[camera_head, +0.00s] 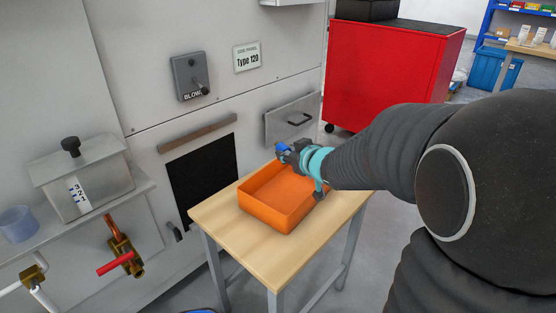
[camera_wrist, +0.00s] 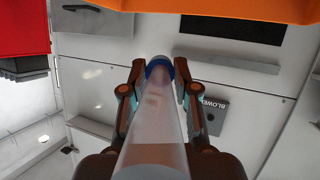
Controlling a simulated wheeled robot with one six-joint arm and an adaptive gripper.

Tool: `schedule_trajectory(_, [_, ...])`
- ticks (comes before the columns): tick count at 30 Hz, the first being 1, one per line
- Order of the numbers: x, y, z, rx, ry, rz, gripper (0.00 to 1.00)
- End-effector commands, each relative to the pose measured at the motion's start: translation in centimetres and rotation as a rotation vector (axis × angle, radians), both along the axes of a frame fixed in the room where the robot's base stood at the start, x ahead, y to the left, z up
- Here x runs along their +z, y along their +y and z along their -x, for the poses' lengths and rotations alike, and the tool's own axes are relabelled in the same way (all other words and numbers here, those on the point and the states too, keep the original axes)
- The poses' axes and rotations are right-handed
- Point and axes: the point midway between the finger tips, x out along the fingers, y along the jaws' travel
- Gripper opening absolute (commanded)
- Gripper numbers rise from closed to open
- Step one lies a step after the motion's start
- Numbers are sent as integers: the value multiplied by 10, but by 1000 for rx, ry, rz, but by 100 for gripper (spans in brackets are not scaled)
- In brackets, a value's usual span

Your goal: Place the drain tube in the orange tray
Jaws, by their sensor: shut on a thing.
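The drain tube (camera_wrist: 155,125) is a translucent tube with a blue end, seen in the wrist view between my gripper's fingers. My gripper (camera_wrist: 162,90) is shut on it. In the head view my gripper (camera_head: 299,156) is at the far right edge of the orange tray (camera_head: 268,215), apparently above it. Only a bit of blue (camera_head: 283,148) shows there at the gripper's tip; the rest of the tube is hidden. The tray is open-topped, and the part of its floor that shows is empty. In the wrist view, an orange strip of the tray (camera_wrist: 225,10) crosses the top edge.
The tray stands on a small wooden table (camera_head: 235,237) against a grey machine wall with a dark opening (camera_head: 203,178). A metal box (camera_head: 90,180), a blue cup (camera_head: 18,224) and a red-handled valve (camera_head: 120,262) are at left. A red cabinet (camera_head: 390,75) stands behind.

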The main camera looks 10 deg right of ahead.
Motion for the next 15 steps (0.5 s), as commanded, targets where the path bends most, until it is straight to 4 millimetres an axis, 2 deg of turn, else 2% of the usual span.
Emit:
schedule_trajectory(7, [-12, 10, -9, 0, 1, 0, 0])
schedule_trajectory(15, [-46, 10, -9, 0, 0, -1, 0])
